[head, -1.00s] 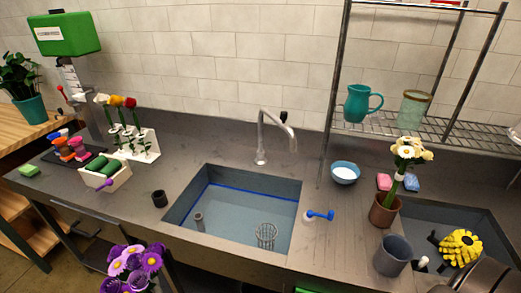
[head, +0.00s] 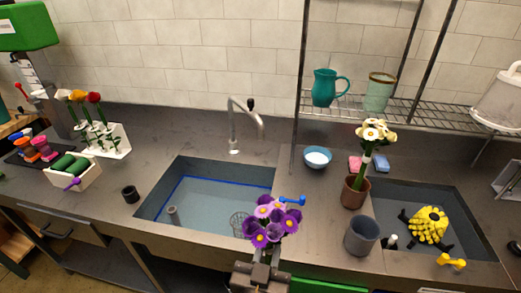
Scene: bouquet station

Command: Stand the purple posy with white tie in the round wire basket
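The purple posy (head: 269,222), with purple, lilac and yellow-centred blooms, is upright at the bottom middle of the head view. My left gripper (head: 260,268) is directly below the blooms and appears shut on its stem. The stem and white tie are hidden behind blooms and gripper. The round wire basket (head: 237,224) stands in the left sink basin, near its front right corner. The posy's blooms overlap the basket's right side in the picture; the posy is nearer to me, in front of the sink's front edge. My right gripper is not in view.
The left sink basin (head: 205,200) also holds a small grey cylinder (head: 173,215). A blue-handled fitting (head: 292,201) is beside the basin's right rim. A grey cup (head: 361,236) and a brown pot with pale flowers (head: 355,192) stand right of it. A faucet (head: 233,130) rises behind.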

